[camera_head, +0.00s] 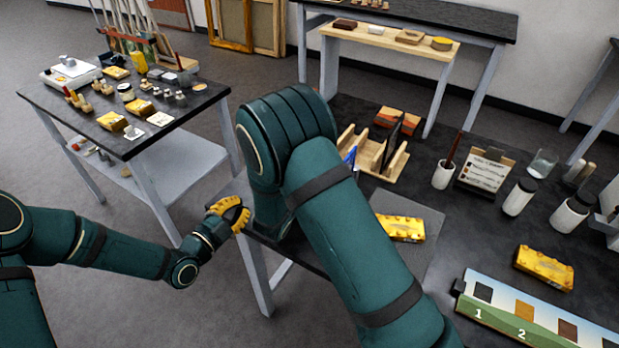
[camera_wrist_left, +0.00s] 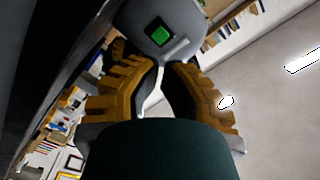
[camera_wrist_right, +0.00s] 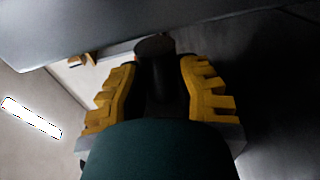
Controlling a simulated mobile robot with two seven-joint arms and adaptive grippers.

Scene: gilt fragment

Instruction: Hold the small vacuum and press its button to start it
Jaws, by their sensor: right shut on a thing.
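The small vacuum shows in the left wrist view as a grey rounded body with a lit green square button (camera_wrist_left: 159,35), just beyond my left fingertips. My left gripper (camera_wrist_left: 160,68) has its fingertips drawn together, empty, pointing toward the button; contact cannot be told. It also shows in the head view (camera_head: 230,212), beside my right arm. My right gripper (camera_wrist_right: 157,80) is shut on the vacuum's dark round handle (camera_wrist_right: 155,47), with a grey body above it. In the head view my right arm hides the vacuum and the right gripper.
A dark worktable (camera_head: 462,235) holds a grey mat (camera_head: 425,262), a yellow box (camera_head: 400,228), another yellow box (camera_head: 543,268), a wooden rack (camera_head: 396,166), jars and a numbered board (camera_head: 540,318). A side table (camera_head: 40,98) at left carries many small items. Floor between the tables is clear.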

